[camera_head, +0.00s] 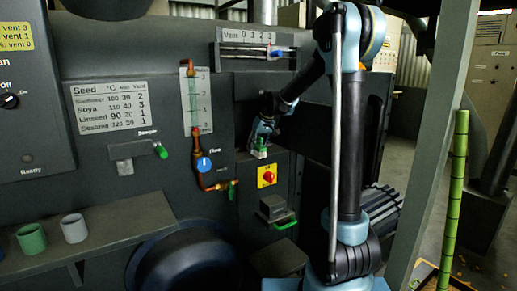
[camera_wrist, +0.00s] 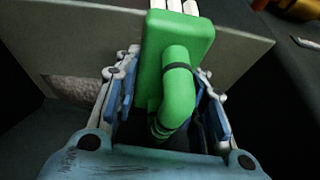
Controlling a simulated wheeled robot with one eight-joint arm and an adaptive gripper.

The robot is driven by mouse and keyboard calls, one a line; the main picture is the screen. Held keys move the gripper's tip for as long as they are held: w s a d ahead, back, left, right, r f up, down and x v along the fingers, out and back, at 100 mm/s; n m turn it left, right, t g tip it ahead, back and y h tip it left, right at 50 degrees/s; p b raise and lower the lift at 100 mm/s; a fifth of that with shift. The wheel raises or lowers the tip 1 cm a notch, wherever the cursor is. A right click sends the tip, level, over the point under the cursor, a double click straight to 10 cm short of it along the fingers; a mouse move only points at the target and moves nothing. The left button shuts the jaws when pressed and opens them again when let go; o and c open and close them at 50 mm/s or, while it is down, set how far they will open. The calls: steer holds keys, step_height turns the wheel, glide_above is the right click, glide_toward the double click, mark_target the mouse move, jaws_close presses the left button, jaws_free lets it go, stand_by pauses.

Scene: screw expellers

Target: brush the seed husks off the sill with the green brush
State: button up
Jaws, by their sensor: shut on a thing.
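My gripper (camera_head: 264,134) is shut on the green brush (camera_head: 262,149), in front of the dark machine panel. In the wrist view the brush (camera_wrist: 180,55) lies between the blue-grey fingers of my gripper (camera_wrist: 165,95). Its bent green handle points toward the camera, and its pale bristles show at the top edge. A grey plate-like surface (camera_wrist: 60,38) lies behind the brush; I cannot tell whether it is the sill or whether the bristles touch it. A brownish speckled patch (camera_wrist: 76,91) shows beside the left finger, possibly husks.
A red knob on a yellow plate (camera_head: 267,177) and a green-handled drawer (camera_head: 275,210) sit below my gripper.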

steer(key=shift+s+a, duration=0.35)
steer(key=shift+a, duration=0.2)
